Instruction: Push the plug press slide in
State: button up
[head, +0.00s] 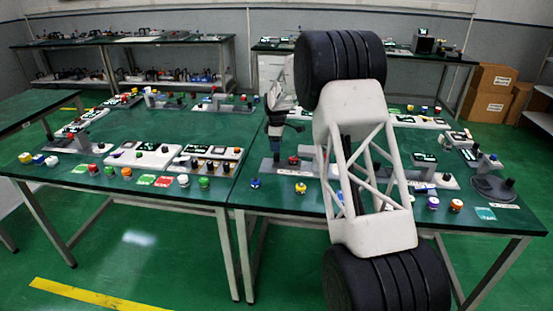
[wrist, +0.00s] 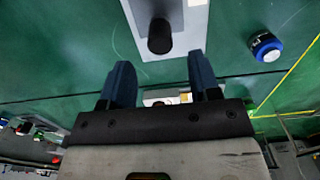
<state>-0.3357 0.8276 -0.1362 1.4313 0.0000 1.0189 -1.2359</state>
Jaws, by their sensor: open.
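A light grey device plate (wrist: 188,12) with an upright black cylindrical knob (wrist: 160,37) is at the top of the wrist view. It looks like the plug press slide, but I cannot tell for sure. In the head view a grey device (head: 270,168) stands near the front edge of the right table. My gripper (wrist: 162,72) is open, with two blue fingers apart and nothing held. The knob shows beyond the gap between the fingertips, apart from them. In the head view my gripper (head: 276,136) is above that device, small and partly unclear.
A blue button (wrist: 265,46) sits right of the plate; it also shows at the table's front edge in the head view (head: 256,184). A yellow button (head: 300,188) is beside it. My arm hides much of the right table (head: 480,222). Several devices crowd both tables.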

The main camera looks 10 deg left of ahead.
aim_at(277, 157)
jog(key=shift+f, duration=3.75)
grip_shut()
